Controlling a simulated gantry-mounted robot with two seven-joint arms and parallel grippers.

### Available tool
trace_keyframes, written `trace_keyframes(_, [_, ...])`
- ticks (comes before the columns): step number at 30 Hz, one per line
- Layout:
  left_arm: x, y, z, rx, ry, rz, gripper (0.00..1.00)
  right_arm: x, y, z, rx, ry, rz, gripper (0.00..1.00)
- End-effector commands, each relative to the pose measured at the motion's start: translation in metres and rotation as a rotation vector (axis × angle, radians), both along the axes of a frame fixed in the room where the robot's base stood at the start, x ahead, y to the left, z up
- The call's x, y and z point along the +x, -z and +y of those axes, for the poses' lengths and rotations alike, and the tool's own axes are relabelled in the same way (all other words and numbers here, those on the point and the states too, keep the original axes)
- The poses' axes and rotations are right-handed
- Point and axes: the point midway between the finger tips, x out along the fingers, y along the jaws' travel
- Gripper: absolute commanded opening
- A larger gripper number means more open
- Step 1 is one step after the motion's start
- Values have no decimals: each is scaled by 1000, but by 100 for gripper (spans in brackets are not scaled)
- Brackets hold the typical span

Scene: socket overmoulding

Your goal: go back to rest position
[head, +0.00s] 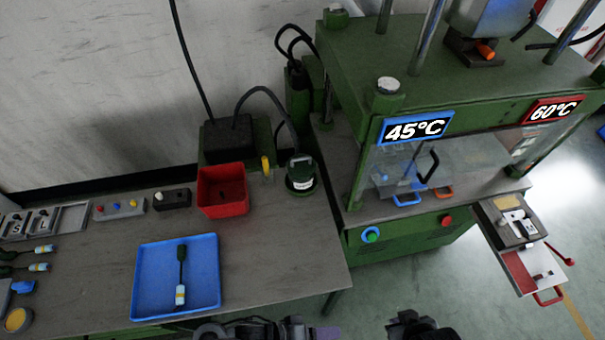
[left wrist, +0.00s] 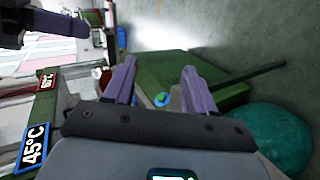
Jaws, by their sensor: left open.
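My left gripper (head: 326,333) shows at the bottom edge of the head view, in front of the bench, with a purple finger in sight. In the left wrist view its two purple fingers (left wrist: 158,85) stand apart with nothing between them. A dark part of my right arm (head: 420,326) shows at the bottom edge of the head view, right of the left gripper. A dark part of that arm also shows in the top left of the left wrist view (left wrist: 35,22). Whether its jaws are open cannot be made out.
A blue tray (head: 146,276) holds a screwdriver-like tool (head: 181,270). A red bin (head: 222,191) stands behind it. The green press (head: 400,240) with 45°C and 60°C signs stands right. Its slide (head: 512,272) juts out at right. Floor shows between the bench and the slide.

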Motion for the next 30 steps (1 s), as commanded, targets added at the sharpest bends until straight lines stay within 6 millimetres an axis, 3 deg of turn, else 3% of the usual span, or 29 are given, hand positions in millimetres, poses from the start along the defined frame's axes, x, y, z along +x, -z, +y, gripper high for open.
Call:
trace_keyframes(2, [10, -11, 10, 53, -130, -89, 56, 0, 0, 0, 0, 0, 0, 0])
trace_keyframes(5, [31, -21, 52, 212, -288, -195, 56, 0, 0, 0, 0, 1, 0, 0])
trace_keyframes(12, [50, -56, 198, 716, -428, -289, 56, 0, 0, 1, 4, 3, 0, 0])
trace_keyframes(15, [47, -75, 239, 866, -377, -292, 56, 0, 0, 1, 7, 4, 0, 0])
trace_keyframes(18, [31, -82, 259, 968, -253, -270, 56, 0, 0, 2, 8, 6, 0, 0])
trace_keyframes(23, [7, -73, 268, 1061, 50, -279, 56, 0, 0, 2, 11, 7, 1, 0])
trace_keyframes(24, [8, -99, 268, 1061, 48, -285, 56, 0, -23, 2, 10, 7, 5, 0])
trace_keyframes(30, [8, -156, 268, 1059, 44, -284, 56, 0, -84, 3, 11, 7, -3, 0])
